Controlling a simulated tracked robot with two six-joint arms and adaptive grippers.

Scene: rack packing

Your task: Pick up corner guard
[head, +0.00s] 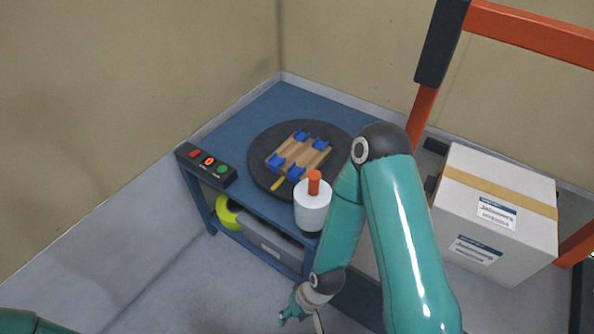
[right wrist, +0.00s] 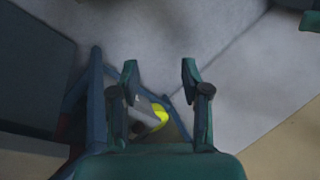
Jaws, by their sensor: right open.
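I cannot single out a corner guard for certain. Blue corner-like pieces (head: 275,161) sit at the corners of a small wooden pallet (head: 300,152) on a dark round turntable (head: 258,165). My right gripper (head: 297,313) is low in front of the blue bench, pointing down and left, well away from the pallet. In the right wrist view its two fingers (right wrist: 159,72) are spread apart with nothing between the tips. Beyond them show a grey bin (right wrist: 150,108) and a yellow-green round thing (right wrist: 160,116) on the bench's lower shelf. My left gripper is out of view.
The blue bench (head: 233,128) carries a button box (head: 207,165) at left and a white, orange-topped container (head: 312,207) at front. A taped carton (head: 490,215) stands right, near an orange frame (head: 530,30). The grey floor at front left is clear.

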